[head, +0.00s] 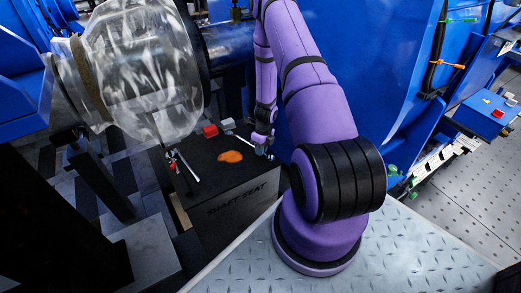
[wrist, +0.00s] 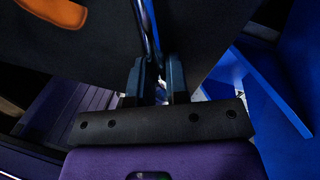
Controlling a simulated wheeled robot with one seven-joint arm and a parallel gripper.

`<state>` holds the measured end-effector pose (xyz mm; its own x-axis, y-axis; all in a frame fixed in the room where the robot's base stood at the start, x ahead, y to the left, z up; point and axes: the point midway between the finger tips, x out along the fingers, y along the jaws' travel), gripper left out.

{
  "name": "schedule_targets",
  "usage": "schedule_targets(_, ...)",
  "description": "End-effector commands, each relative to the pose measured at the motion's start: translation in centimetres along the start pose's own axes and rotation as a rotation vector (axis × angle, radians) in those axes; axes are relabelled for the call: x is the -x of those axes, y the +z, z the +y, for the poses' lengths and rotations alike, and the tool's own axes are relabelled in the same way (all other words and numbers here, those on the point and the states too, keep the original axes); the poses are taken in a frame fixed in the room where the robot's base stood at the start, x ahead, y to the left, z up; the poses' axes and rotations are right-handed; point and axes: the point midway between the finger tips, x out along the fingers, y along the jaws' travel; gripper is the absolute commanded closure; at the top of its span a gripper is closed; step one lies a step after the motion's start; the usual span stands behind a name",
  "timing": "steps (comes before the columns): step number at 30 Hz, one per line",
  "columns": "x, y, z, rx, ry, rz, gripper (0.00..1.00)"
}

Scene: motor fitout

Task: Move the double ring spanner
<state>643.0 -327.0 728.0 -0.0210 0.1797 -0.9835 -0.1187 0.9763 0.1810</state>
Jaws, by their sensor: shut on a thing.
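My gripper (wrist: 157,62) is shut on a thin, shiny metal shaft, which looks like the double ring spanner (wrist: 148,25). The shaft runs up from between the two fingers, over the dark top of the shaft seat, to the top edge of the wrist view. Its ring ends cannot be made out. In the head view my gripper (head: 262,145) is small, at the right edge of the black box marked SHAFT SEAT (head: 243,198).
On the box top lie an orange patch or cloth (head: 230,156), a red block (head: 210,131), a pale small item (head: 228,124) and metal tools with red parts (head: 183,166). A clear-wrapped cylinder (head: 145,70) overhangs the back left. Blue machinery (head: 375,75) stands close on the right.

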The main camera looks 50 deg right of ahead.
Motion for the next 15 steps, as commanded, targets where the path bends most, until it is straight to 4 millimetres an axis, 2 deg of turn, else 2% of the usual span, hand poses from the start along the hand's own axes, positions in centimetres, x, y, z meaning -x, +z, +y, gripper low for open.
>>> schedule_targets(6,0.01,0.01,0.0,0.0,0.0,0.0,1.0)
schedule_targets(7,0.01,0.01,0.0,0.0,0.0,0.0,0.83)
schedule_targets(10,0.01,0.02,0.01,0.0,0.0,0.0,0.6)
schedule_targets(11,0.01,0.02,0.0,0.0,0.0,0.0,0.55)
schedule_targets(15,0.01,0.01,-0.01,0.0,0.0,0.0,0.55)
